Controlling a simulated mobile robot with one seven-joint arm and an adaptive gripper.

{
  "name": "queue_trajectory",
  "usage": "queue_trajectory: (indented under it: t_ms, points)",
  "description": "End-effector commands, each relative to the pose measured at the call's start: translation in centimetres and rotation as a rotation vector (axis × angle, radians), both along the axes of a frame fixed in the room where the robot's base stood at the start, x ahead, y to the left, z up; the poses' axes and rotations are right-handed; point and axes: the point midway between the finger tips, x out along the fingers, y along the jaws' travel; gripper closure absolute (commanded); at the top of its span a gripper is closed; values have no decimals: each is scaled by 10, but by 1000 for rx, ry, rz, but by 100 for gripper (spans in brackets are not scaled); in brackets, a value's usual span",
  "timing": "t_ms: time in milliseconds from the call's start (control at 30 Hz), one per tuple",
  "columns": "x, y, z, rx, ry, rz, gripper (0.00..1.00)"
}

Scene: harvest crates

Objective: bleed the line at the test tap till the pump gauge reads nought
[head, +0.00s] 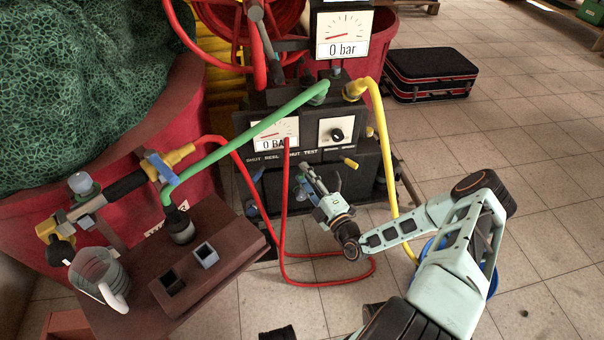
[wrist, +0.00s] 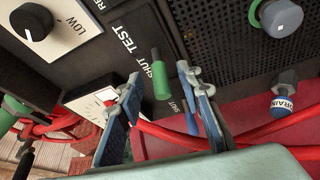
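The test tap's green handle (wrist: 161,76) shows in the wrist view beside the words TEST and SHUT. My gripper (head: 321,180) is open in front of the pump panel. In the wrist view its two blue-grey fingers stand either side of the handle, with gaps to both; how far the handle lies beyond the tips I cannot tell. In the head view I cannot make out the handle. The upper gauge (head: 343,36) reads 0 bar. The lower gauge (head: 272,132) reads 0 BAR, partly covered by a red hose. A finger partly hides a white gauge (wrist: 92,101) in the wrist view.
Red hose (head: 330,284) loops on the floor below my gripper. A yellow hose (head: 381,140) runs down at the right. A drain fitting (wrist: 284,100) is right of my fingers. A brown bench (head: 215,228) with a jug (head: 97,272) stands left. Tiled floor at right is mostly clear.

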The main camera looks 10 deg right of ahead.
Motion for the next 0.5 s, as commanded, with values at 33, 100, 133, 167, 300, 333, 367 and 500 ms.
queue_trajectory:
  t_ms: [33,100,133,167,300,333,367,500]
  points:
    - [6,3,-1,-1,-1,2,67]
    - [12,5,0,-1,-1,2,67]
    - [14,6,1,-1,0,1,67]
    - [16,6,1,-1,1,0,67]
    - [20,7,2,-1,0,0,67]
    - [20,7,2,-1,0,0,67]
    - [20,7,2,-1,0,0,67]
    - [20,7,3,-1,0,-1,67]
